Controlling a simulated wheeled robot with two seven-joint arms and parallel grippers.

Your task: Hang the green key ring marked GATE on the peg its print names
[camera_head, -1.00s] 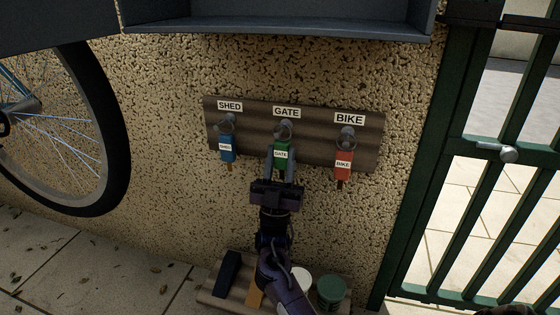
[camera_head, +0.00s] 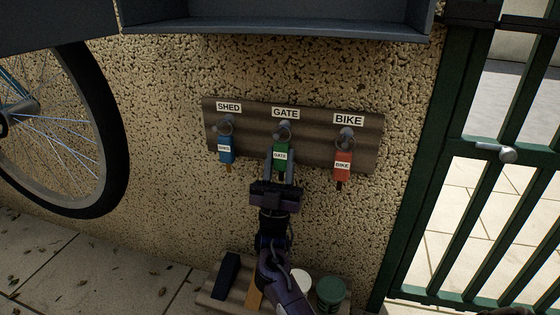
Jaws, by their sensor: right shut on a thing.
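The green key tag marked GATE (camera_head: 281,153) is at the middle of the wooden key board (camera_head: 320,152), below the GATE label (camera_head: 286,113). Its ring (camera_head: 283,132) shows at the middle peg, and I cannot tell whether it is around the peg or in front of it. My right gripper (camera_head: 280,163) is shut on the green tag from below. The blue SHED tag (camera_head: 226,150) hangs under the left peg, and the red BIKE tag (camera_head: 343,166) hangs under the right peg. My left gripper is out of view.
A bicycle wheel (camera_head: 115,150) stands at the left, and a green barred gate (camera_head: 425,210) is at the right. A dark cabinet (camera_head: 280,25) overhangs the board. Below is a low shelf (camera_head: 215,299) with a green pot (camera_head: 331,291) and other items. The wall around the board is bare.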

